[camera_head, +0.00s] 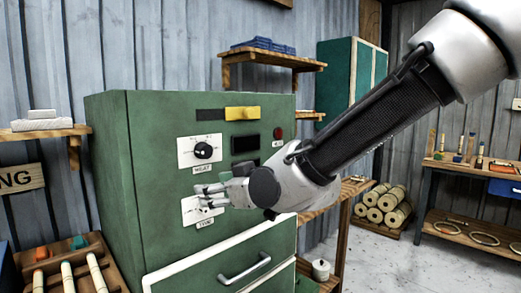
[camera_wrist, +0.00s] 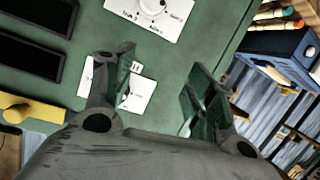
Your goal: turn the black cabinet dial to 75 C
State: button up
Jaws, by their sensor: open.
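The green cabinet (camera_head: 160,150) has a black round dial (camera_head: 203,150) on a white plate labelled HEAT. The dial's scale is too small to read. My gripper (camera_head: 203,203) is open and empty in front of the cabinet, and in this view it overlaps a lower white plate labelled TIME (camera_head: 190,212). The wrist view shows the panel upside down. There, a white plate (camera_wrist: 143,97), apparently the HEAT one, lies between and behind my spread fingers (camera_wrist: 160,88), its dial mostly hidden by the left finger. The other dial (camera_wrist: 152,5) is at the top edge.
A drawer handle (camera_head: 245,269) sticks out below. A wooden tray (camera_head: 75,266) of parts stands at the left. Shelves hang on the wall.

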aim_at(207, 152)
jog(key=w+d+r+t+y, duration=0.1)
jog(key=w+r+t, duration=0.2)
jog(key=r, duration=0.4)
jog(key=x, duration=0.7)
jog(key=shift+w, duration=0.15)
jog(key=shift+y, duration=0.3)
jog(key=c, duration=1)
